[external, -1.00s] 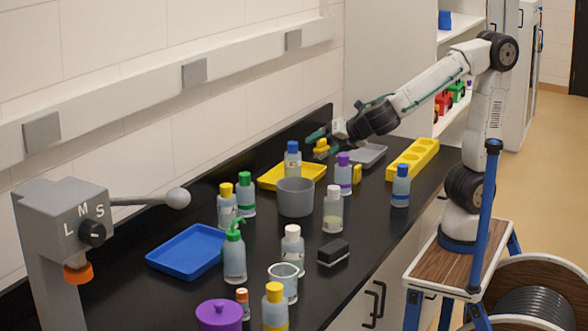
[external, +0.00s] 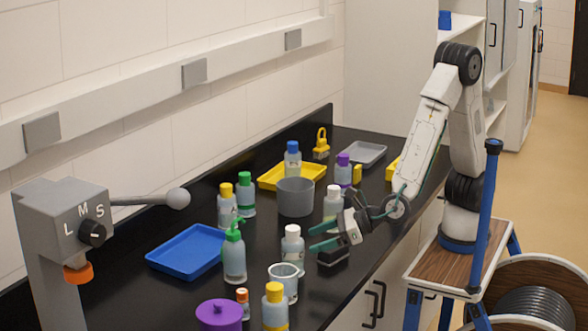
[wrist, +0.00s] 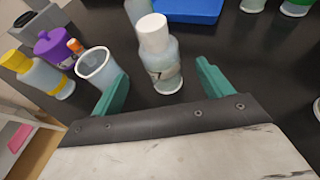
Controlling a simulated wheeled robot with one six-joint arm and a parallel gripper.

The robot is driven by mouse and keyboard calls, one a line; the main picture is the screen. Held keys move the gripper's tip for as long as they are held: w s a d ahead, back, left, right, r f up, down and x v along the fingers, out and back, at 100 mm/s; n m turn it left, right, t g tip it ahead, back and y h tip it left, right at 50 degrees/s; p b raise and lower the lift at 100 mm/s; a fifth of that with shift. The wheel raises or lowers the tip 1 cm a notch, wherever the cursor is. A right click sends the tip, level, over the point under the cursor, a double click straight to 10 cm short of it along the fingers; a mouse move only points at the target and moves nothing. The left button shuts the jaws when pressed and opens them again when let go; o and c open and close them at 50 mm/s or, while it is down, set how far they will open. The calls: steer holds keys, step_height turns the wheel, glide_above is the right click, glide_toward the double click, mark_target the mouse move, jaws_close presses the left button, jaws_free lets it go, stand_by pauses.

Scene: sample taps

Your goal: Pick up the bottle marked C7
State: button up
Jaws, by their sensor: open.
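A white-capped bottle (external: 292,256) stands upright on the black bench, just left of my gripper (external: 317,238). In the wrist view the same bottle (wrist: 163,68) stands ahead of and between the two green fingers (wrist: 162,76); a dark mark shows on its label, too small to read surely as C7. My gripper is open and empty, and does not clearly touch the bottle. A second white-capped bottle (external: 332,199) stands behind my gripper, partly hidden. No other bottle's mark is legible.
A black block (external: 334,259) lies under my gripper. A grey cup (external: 295,199) and blue tray (external: 186,254) are farther off.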

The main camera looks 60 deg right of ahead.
mark_target(292, 253)
steer(key=shift+w+f, duration=0.1)
steer(key=shift+f, duration=0.5)
steer(key=shift+w+a+f, duration=0.15)
steer(key=shift+w+f, duration=0.05)
steer(key=shift+w, duration=0.05)
steer(key=x, duration=0.7)
steer(key=shift+f, duration=0.2)
steer(key=c, duration=1.2)
